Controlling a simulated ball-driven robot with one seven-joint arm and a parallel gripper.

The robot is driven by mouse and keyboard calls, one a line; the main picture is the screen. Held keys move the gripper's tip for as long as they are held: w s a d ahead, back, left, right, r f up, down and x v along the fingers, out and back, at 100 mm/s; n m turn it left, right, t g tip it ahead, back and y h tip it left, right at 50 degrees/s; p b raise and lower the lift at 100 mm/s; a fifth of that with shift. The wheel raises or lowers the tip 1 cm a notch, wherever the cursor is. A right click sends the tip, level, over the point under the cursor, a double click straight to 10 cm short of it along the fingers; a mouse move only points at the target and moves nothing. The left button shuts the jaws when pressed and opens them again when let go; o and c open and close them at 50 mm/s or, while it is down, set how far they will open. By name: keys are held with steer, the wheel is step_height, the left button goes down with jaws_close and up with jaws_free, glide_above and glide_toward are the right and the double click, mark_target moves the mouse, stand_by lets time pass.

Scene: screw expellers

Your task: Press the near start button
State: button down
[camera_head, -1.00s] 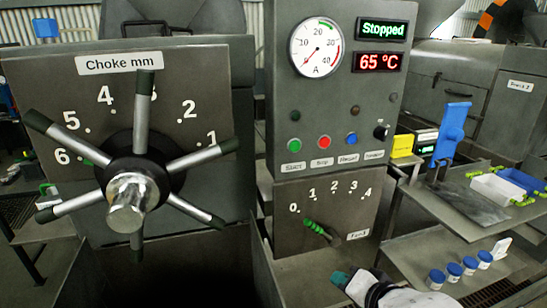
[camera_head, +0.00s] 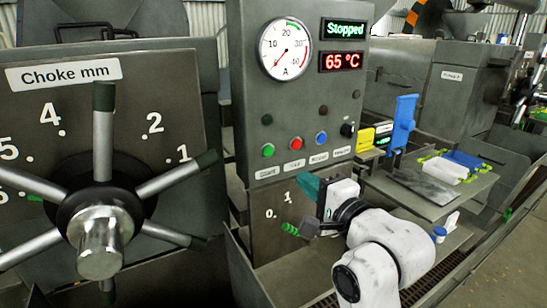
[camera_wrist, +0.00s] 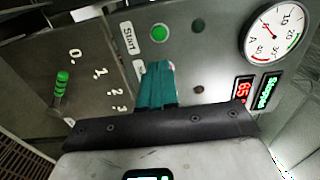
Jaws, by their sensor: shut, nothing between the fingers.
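The green start button (camera_head: 268,150) is at the left of the button row on the near grey control panel, above its label. It also shows in the wrist view (camera_wrist: 159,33), next to the "Start" label. My gripper (camera_head: 309,186) has teal fingers and is in front of the panel's lower part, below and to the right of the green button. In the wrist view its shut fingers (camera_wrist: 159,72) point toward the panel and appear apart from the green button. Nothing is between them. The display (camera_head: 345,29) reads "Stopped".
Red (camera_head: 296,144) and blue (camera_head: 321,138) buttons and a black knob (camera_head: 347,130) sit right of the green button. The green feed lever (camera_head: 290,229) is just below my gripper. The large choke handwheel (camera_head: 100,240) stands at left. A shelf with trays (camera_head: 445,168) is at right.

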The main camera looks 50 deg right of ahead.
mark_target(267, 150)
steer(key=p+x, duration=0.2)
steer(key=x, duration=1.1)
steer(key=shift+w+d, duration=0.1)
steer(key=shift+w, duration=0.15)
steer(key=shift+f, duration=0.1)
steer(key=shift+w+d, duration=0.1)
steer(key=shift+w, duration=0.5)
steer(key=shift+r, duration=0.3)
